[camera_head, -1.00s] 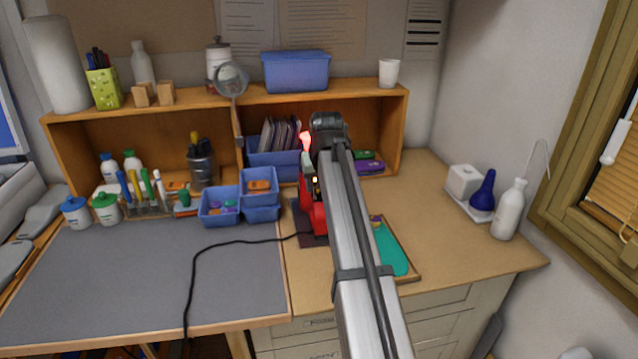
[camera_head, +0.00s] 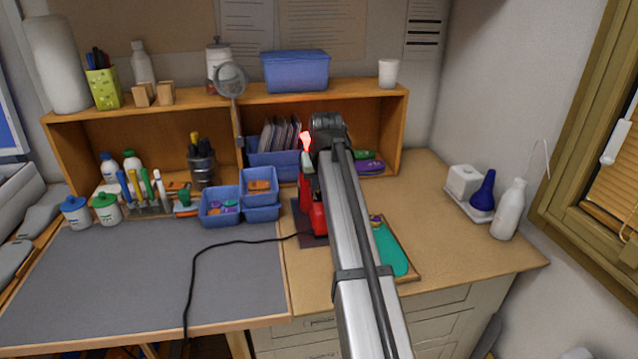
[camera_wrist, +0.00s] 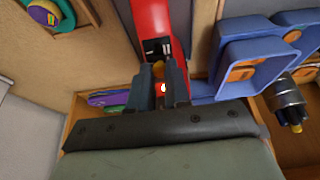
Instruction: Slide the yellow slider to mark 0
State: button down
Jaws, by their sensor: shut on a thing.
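A red device (camera_head: 317,218) stands upright on a dark mat (camera_head: 303,232) and is partly hidden behind my arm in the head view. In the wrist view the red device (camera_wrist: 152,18) rises at the top, with a dark slotted opening facing my fingers. My gripper (camera_wrist: 161,74) is at that opening, its two dark fingers close together. A small yellow-orange piece, the yellow slider (camera_wrist: 160,88), shows between them, and my gripper is shut on it. Most of the slider is hidden by the fingers. The scale marks cannot be read in either view.
A red-lit lamp (camera_head: 305,140) shows above the device. Blue bins (camera_head: 220,208) stand to its left and a teal-lined tray (camera_head: 393,250) to its right. A black cable (camera_head: 225,244) runs left across the grey mat (camera_head: 130,285). A wooden shelf (camera_head: 110,148) stands behind.

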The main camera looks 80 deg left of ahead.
jog(key=shift+a+r, duration=0.25)
jog(key=shift+a, duration=0.25)
jog(key=shift+a+r, duration=0.2)
jog(key=shift+a, duration=0.25)
jog(key=c, duration=1.1)
grip_release()
jog(key=shift+d, duration=0.1)
jog(key=shift+o, duration=0.2)
jog(key=v, duration=1.4)
jog(key=shift+f, duration=0.15)
